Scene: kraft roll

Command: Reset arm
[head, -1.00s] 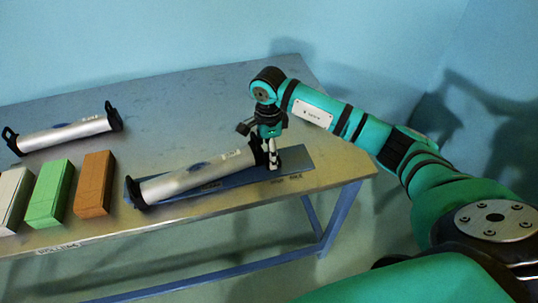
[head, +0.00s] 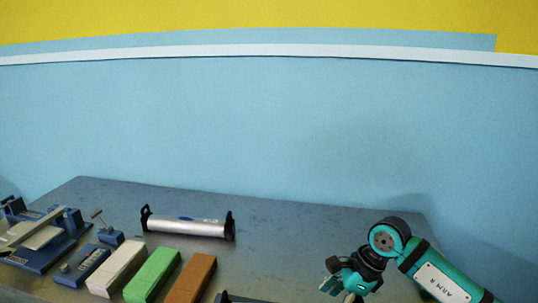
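My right gripper (head: 334,287) is at the lower right, over the table's right part, at the end of my green arm. Its fingers point down and left, and the bottom edge of the picture cuts close to them. I cannot tell whether they are apart, and I see nothing held. A silver roll (head: 187,227) with black end brackets lies on the table, well left of the gripper. A dark piece (head: 236,298) shows at the bottom edge, probably part of the second roll or its base; the rest is out of frame. My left gripper is not in view.
White (head: 117,270), green (head: 153,275) and orange (head: 190,279) blocks lie in a row on the grey table (head: 300,235). Blue metal fixtures (head: 40,245) stand at the left. The table between silver roll and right arm is clear. A blue wall rises behind.

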